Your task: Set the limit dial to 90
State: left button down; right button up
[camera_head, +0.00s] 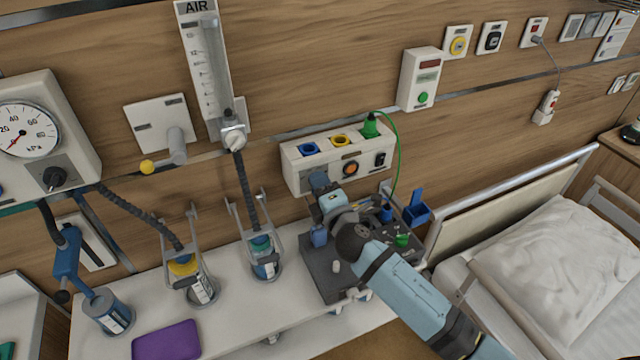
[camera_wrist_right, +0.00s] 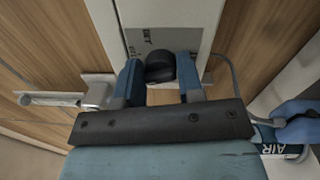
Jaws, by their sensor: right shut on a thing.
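The limit dial (camera_wrist_right: 160,68) is a dark round knob on a grey, partly lettered plate (camera_wrist_right: 155,40) on a white housing, seen in the right wrist view. My right gripper's two blue fingers stand either side of it and are shut on it. In the head view my right gripper (camera_head: 325,185) is at the lower front of a white wall unit (camera_head: 292,170), and it hides the dial there. I cannot read the dial's setting or the plate's lettering. My left gripper is not in view.
A dark tray (camera_head: 315,275) with small blue and green parts lies under my right arm. Jars in wire holders and a purple pad (camera_head: 166,341) occupy the white shelf at left. The bed rail (camera_head: 520,185) and pillow (camera_head: 560,260) are at right.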

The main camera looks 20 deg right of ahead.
jog(key=shift+n, duration=0.3)
jog(key=o, duration=0.9)
jog(key=s+b, duration=0.1)
jog(key=s, duration=0.3)
jog(key=s+b, duration=0.1)
jog(key=s, duration=0.4)
jog(key=s+d, duration=0.1)
jog(key=s, duration=0.3)
jog(key=shift+s+f+b, duration=0.4)
